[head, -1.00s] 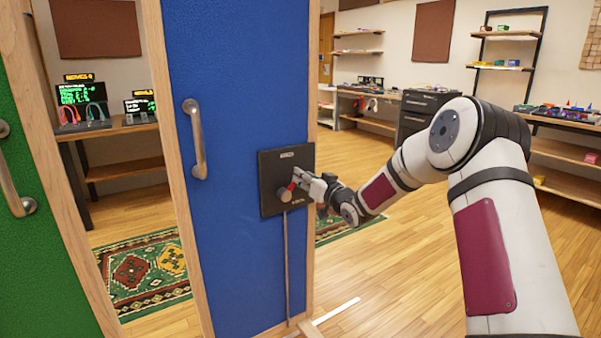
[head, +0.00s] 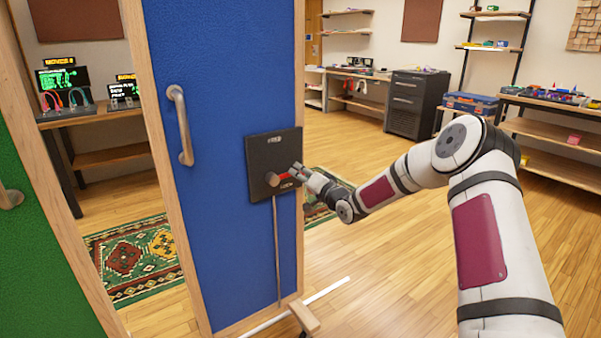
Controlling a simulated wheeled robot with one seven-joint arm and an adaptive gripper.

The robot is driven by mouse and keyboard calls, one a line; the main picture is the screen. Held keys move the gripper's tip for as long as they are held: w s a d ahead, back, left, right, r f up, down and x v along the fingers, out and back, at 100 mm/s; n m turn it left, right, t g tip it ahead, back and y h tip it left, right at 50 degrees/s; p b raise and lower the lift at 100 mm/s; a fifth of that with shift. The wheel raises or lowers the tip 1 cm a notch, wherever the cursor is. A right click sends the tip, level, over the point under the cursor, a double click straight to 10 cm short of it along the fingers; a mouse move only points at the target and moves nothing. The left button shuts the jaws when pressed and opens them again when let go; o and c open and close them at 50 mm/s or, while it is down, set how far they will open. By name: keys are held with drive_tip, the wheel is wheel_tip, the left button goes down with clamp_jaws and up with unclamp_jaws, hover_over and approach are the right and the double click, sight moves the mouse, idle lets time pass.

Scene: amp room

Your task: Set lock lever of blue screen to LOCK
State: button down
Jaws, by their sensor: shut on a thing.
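The blue screen (head: 215,90) stands upright in a wooden frame left of the middle, with a long metal handle (head: 181,125). A black lock plate (head: 262,155) is fixed near its right edge, with small labels at top and bottom that are too small to read surely. My gripper (head: 294,173) reaches in from the right and is shut on the lever's outer end. Its fingertips partly hide that end.
A green screen (head: 30,240) stands at the far left. A thin rod (head: 277,250) runs down from the plate. A screen foot (head: 306,316) and white floor strip lie below. Open wooden floor (head: 400,240) extends right. Shelves, a workbench and a dark drawer cabinet (head: 415,100) stand behind.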

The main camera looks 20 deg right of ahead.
drive_tip(key=shift+s+a+f, duration=0.1)
drive_tip(key=shift+a+f, duration=0.2)
drive_tip(key=shift+f, duration=0.25)
drive_tip(key=c, duration=1.4)
unclamp_jaws()
drive_tip(key=shift+f, duration=0.1)
drive_tip(key=shift+a, duration=0.1)
drive_tip(key=shift+r, duration=0.25)
drive_tip(key=shift+s+d, duration=0.1)
drive_tip(key=shift+d, duration=0.15)
drive_tip(key=v, duration=1.1)
drive_tip(key=shift+s, duration=0.25)
drive_tip(key=shift+r, duration=0.1)
